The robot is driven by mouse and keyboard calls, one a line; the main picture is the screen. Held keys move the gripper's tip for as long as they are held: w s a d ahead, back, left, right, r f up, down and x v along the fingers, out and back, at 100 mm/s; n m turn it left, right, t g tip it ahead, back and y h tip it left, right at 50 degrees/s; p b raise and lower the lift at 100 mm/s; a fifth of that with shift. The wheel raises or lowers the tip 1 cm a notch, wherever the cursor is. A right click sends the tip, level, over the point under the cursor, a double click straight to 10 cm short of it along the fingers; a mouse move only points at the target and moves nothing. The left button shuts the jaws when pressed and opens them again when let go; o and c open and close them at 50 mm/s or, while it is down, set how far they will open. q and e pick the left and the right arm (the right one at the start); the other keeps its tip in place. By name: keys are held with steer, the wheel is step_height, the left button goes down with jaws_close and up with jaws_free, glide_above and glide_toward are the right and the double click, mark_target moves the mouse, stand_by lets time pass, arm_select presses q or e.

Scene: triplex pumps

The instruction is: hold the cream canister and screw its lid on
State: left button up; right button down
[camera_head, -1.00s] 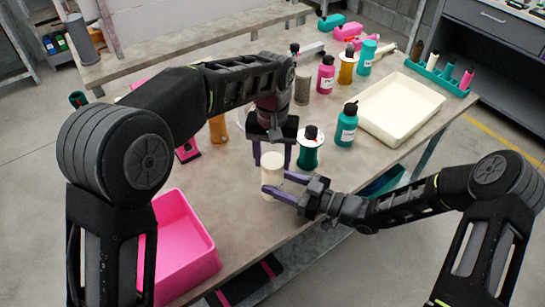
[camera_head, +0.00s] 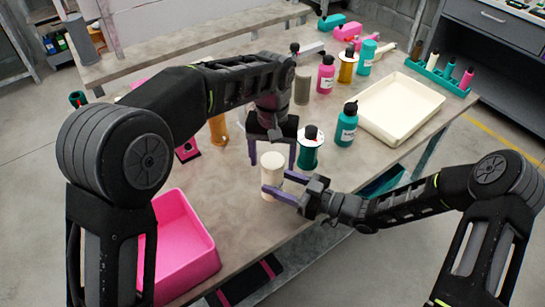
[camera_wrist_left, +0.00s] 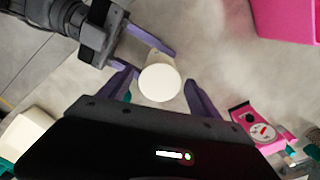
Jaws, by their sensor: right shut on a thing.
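The cream canister (camera_head: 271,182) stands upright near the front of the workbench. Its round cream top (camera_head: 272,160), seemingly the lid, is on it; no seam shows at this size. My right gripper (camera_head: 274,187) is shut around the canister's body from the right. My left gripper (camera_head: 271,160) comes from above, its purple fingers spread on either side of the top with gaps. In the left wrist view the round top (camera_wrist_left: 160,83) lies between the open left fingers (camera_wrist_left: 160,92), touching neither clearly.
A cream tray (camera_head: 432,91) is at the right. A pink bin (camera_head: 212,262) is at the front left. Bare bench lies left of the canister.

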mark_target(282, 183)
arm_select(q)
steer(key=shift+o, duration=0.4)
steer(key=shift+r, duration=0.1)
step_height(282, 183, up, 7)
steer(key=shift+r, duration=0.2)
arm_select(e)
steer(key=c, duration=0.5)
jaws_free()
arm_select(q)
steer(key=shift+f+b, duration=0.8)
steer(key=shift+f, duration=0.05)
arm_select(e)
steer(key=v, duration=0.7)
steer(key=shift+d, duration=0.1)
steer(key=shift+s+d, duration=0.2)
steer(key=shift+d, duration=0.1)
